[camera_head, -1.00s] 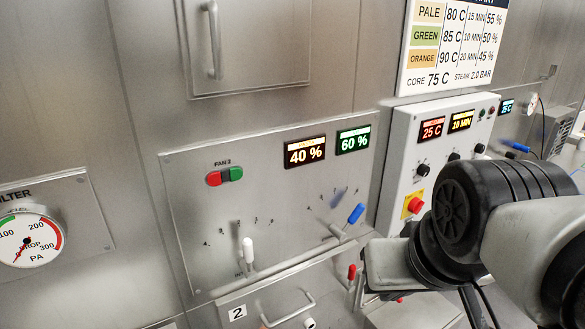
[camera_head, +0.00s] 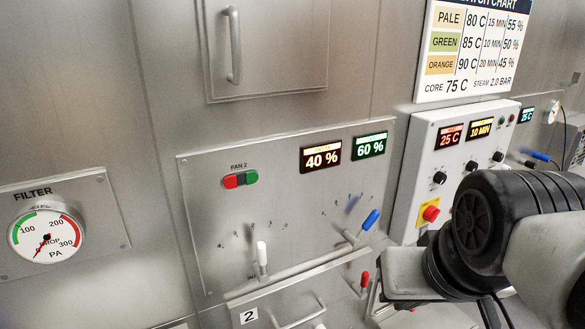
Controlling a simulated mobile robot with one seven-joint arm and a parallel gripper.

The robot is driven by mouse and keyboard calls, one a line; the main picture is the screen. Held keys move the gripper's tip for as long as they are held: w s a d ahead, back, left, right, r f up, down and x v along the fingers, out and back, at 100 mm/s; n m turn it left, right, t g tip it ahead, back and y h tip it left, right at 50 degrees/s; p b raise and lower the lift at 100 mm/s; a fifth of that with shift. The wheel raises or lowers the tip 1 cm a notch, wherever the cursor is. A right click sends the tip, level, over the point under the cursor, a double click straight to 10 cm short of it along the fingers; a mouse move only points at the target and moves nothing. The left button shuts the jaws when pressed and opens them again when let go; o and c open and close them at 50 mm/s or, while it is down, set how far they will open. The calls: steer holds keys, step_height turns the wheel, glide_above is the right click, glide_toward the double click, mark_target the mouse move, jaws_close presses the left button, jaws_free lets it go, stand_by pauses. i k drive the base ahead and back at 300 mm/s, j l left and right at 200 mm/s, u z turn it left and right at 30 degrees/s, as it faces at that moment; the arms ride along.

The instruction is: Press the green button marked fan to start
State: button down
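The green button (camera_head: 251,177) sits beside a red button (camera_head: 231,181) under the label FAN 2 (camera_head: 239,167), on the upper left of a grey wall panel (camera_head: 207,215). Both buttons are fully visible and nothing touches them. My arm (camera_head: 480,225) enters from the right edge and stays well to the right of the buttons. The fingers of my gripper do not show, so I cannot see whether they are open or shut.
The panel has displays reading 40 % (camera_head: 321,157) and 60 % (camera_head: 369,146), a white lever (camera_head: 261,255) and a blue lever (camera_head: 370,220). A rail juts out below. A control box (camera_head: 420,150) with a red knob (camera_head: 430,213) stands right. A filter gauge (camera_head: 46,238) is left.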

mark_target(251, 177)
steer(key=u, duration=0.35)
steer(key=l+u, duration=0.15)
steer(key=u, duration=0.2)
steer(key=l+u, duration=0.1)
steer(key=u, duration=0.2)
